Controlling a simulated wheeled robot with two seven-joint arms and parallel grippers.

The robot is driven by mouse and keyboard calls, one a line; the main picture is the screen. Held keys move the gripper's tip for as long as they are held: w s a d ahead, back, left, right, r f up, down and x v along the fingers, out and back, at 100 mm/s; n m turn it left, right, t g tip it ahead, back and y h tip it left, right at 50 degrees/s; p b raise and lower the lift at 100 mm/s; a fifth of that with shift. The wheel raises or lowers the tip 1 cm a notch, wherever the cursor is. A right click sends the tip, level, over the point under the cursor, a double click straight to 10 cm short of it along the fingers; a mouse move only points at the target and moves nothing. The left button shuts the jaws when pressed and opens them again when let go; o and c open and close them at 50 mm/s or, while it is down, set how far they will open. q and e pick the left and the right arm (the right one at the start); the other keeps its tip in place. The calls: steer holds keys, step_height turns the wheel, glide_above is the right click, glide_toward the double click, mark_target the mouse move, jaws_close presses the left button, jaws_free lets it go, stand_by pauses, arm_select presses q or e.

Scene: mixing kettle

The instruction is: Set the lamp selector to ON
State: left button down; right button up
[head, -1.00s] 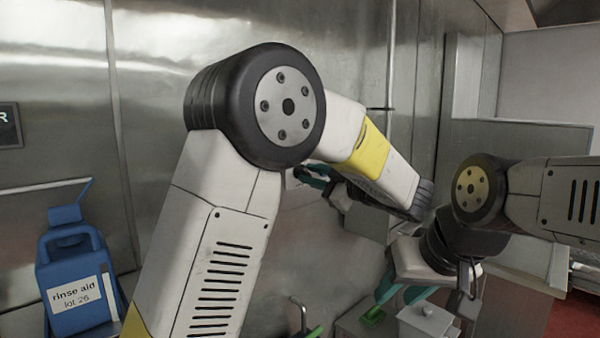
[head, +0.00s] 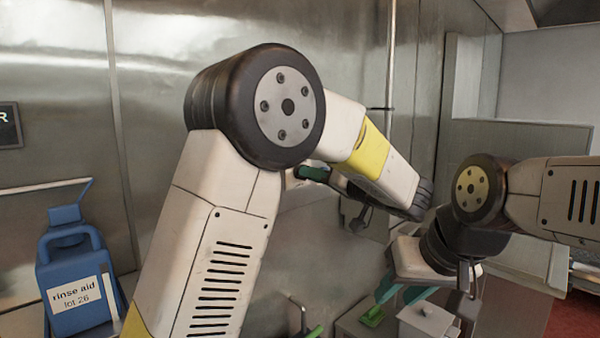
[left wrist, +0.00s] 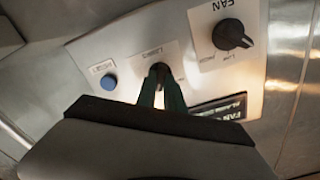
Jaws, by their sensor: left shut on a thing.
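The lamp selector (left wrist: 158,68) is a small dark knob on a pale plate of the control panel, in the left wrist view. The plate's lettering is too blurred to read surely. My left gripper (left wrist: 161,88) is shut on this knob, its green fingers hiding most of it, so its setting cannot be told. In the head view the left gripper (head: 312,173) is at the panel by the steel wall, partly hidden by my arm. My right gripper (head: 399,292) hangs at the lower right, its teal fingers apart, with nothing visible between them.
A black FAN knob (left wrist: 232,35) is right of the selector, and a blue button (left wrist: 108,82) is left. A dark display (left wrist: 218,108) is below. A blue rinse aid jug (head: 75,275) stands far left. A pale lidded container (head: 425,322) is below my right gripper.

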arm_select(q)
steer(key=shift+m, duration=1)
steer(key=c, duration=1.4)
jaws_free()
steer(key=shift+o, duration=0.2)
steer(key=shift+s+d, duration=0.1)
steer(key=v, duration=0.6)
steer(key=shift+s+d, duration=0.25)
steer(key=shift+s, duration=0.05)
